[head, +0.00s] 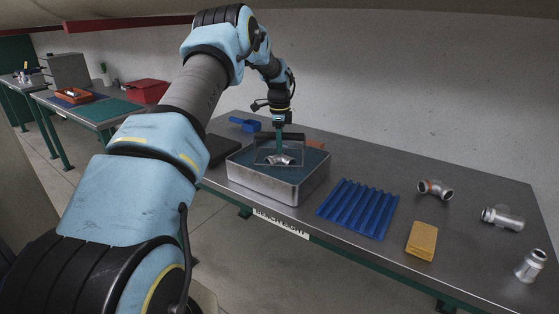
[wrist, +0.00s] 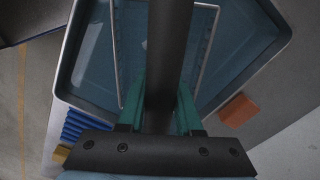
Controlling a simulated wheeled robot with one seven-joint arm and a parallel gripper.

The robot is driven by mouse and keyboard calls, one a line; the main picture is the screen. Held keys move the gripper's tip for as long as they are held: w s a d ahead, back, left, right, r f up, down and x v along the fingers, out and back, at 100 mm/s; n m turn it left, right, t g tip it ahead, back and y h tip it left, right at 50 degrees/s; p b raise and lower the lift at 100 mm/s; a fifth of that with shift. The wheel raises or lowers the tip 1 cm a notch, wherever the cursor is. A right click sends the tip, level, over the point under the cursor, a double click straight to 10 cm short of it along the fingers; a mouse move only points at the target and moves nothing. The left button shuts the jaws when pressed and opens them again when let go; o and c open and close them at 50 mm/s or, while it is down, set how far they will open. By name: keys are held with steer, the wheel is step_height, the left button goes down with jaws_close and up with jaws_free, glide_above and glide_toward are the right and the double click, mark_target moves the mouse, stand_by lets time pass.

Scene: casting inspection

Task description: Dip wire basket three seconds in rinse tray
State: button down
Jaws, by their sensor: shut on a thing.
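The rinse tray (head: 262,185) is a grey metal pan with bluish liquid, standing on the bench; its rim frames the wrist view (wrist: 62,75). My gripper (head: 279,150) points straight down over the tray, its green fingers (wrist: 160,112) shut on the dark upright handle (wrist: 170,45) of the wire basket. The thin-wired basket (head: 300,158) is within the tray's outline, with a silvery metal casting (head: 280,160) in it. Its wire rim also shows in the wrist view (wrist: 115,55). How deep the basket sits in the liquid I cannot tell. The handle hides much of its inside.
A blue ribbed rack (head: 358,208) and a yellow block (head: 422,240) lie right of the tray. Several metal fittings (head: 502,219) stand farther right. An orange block (wrist: 238,110) lies close beside the tray. A blue item (head: 244,125) lies behind it.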

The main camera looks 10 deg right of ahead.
steer(key=shift+r+p, duration=2.8)
steer(key=shift+r, duration=2.1)
